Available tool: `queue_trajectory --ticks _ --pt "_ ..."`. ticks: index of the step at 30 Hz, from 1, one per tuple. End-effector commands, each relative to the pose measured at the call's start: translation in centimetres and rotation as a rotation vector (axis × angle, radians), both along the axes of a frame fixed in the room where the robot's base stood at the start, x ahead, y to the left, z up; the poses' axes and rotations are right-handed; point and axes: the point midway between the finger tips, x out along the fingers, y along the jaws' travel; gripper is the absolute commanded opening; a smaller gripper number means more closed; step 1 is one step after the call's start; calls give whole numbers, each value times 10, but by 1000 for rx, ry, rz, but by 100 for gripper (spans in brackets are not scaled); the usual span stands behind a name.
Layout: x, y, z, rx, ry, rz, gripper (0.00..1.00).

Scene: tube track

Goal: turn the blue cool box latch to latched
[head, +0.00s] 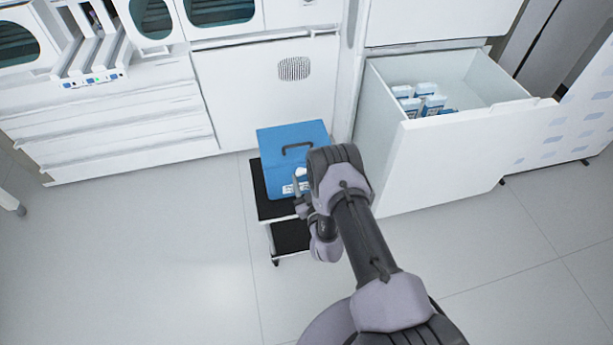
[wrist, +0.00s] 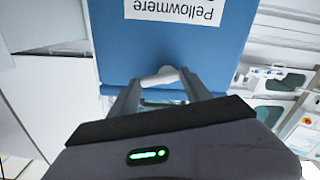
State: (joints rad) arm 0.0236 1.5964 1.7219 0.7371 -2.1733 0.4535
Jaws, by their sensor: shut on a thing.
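The blue cool box (head: 284,142) stands closed on a small black-topped stand, with a dark handle on its lid. Its front, with a white "Pellowmere" label, fills the upper middle of the wrist view (wrist: 170,50). The pale latch (wrist: 160,76) shows on the box front in the wrist view, between the fingertips of my gripper (wrist: 160,85). My gripper is shut on the latch. In the head view my arm hides the right front of the box, and the latch cannot be made out clearly there.
An open white drawer (head: 455,147) with several small white and blue cartons (head: 425,100) juts out to the right of the box. White cabinets (head: 268,90) stand behind. The floor (head: 140,255) to the left is clear. The stand (head: 262,193) has a lower black shelf.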

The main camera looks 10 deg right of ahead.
Motion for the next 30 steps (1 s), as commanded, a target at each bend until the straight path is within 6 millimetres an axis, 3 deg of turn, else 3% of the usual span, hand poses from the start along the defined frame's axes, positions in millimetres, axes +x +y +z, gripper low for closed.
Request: queue_trajectory --ticks 30 --pt "1 8 11 -949 -3 -1 16"
